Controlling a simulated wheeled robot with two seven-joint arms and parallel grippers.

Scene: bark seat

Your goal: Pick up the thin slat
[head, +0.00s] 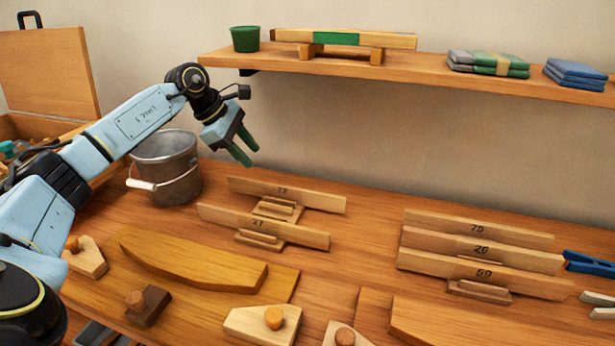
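Several light wooden slats stand on edge in small wooden holders on the bench. Two are in the middle: a back slat (320,201) and a front slat (295,233), each with a small dark number. Three stand close together at the right: a back slat (515,233), a middle slat (525,255) and a front slat (530,283). I cannot tell by thickness which is the thin one. My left gripper (251,155) hangs above the bench, behind and left of the middle slats, its green fingers apart and empty. My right gripper is not in view.
A metal bucket (167,160) stands at the left, near my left arm. A shelf (420,75) above holds a green cup (245,39), a banded slat on supports and folded cloths. Curved boards (185,262) and knobbed blocks lie in front. Blue clamp (590,264) at right.

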